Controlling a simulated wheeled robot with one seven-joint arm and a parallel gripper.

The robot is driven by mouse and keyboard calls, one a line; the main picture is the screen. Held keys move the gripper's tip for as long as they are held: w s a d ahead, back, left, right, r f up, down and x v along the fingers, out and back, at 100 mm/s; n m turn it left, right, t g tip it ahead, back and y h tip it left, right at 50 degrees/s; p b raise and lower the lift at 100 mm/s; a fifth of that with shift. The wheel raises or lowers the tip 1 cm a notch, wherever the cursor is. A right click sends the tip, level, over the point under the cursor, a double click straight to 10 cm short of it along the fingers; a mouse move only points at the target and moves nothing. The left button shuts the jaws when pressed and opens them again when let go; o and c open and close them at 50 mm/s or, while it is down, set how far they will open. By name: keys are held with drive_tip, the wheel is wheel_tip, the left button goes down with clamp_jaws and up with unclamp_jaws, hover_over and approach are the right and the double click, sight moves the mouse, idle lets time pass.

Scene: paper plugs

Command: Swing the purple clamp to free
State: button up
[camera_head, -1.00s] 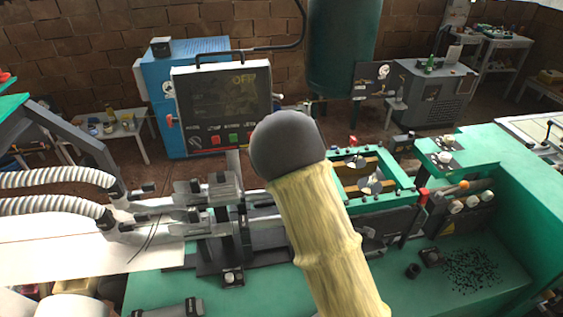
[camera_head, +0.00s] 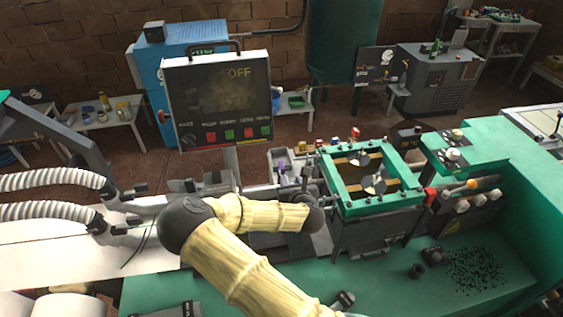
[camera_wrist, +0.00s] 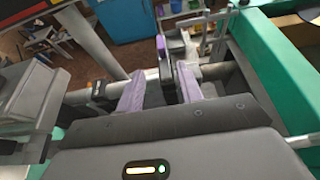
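The purple clamp (camera_wrist: 161,46) shows in the wrist view as a small upright purple tip beside a dark part, just beyond my fingers. In the head view, a small purple spot (camera_head: 283,167) that looks like the clamp shows left of the green frame. My gripper (camera_wrist: 160,86) has two pale purple fingers, spread apart with a clear gap and nothing held between them. The clamp lies ahead of this gap, apparently apart from the fingers. In the head view my arm hides much of the area, and the fingertips cannot be made out.
A control panel (camera_head: 218,98) reading OFF stands behind the work area. A green frame (camera_head: 340,205) with metal discs sits to the right. A metal bar (camera_wrist: 88,42) and a green machine part (camera_wrist: 265,75) flank my fingers. Two ribbed hoses (camera_head: 50,210) lie at left.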

sight(282, 164)
drive_tip(key=p+x, duration=0.5)
drive_tip(key=x, duration=1.1)
drive_tip(key=shift+w+f+p, duration=0.3)
drive_tip(key=shift+w+p, duration=0.1)
drive_tip(key=shift+w, duration=0.2)
clamp_jaws()
drive_tip(key=shift+a, duration=0.1)
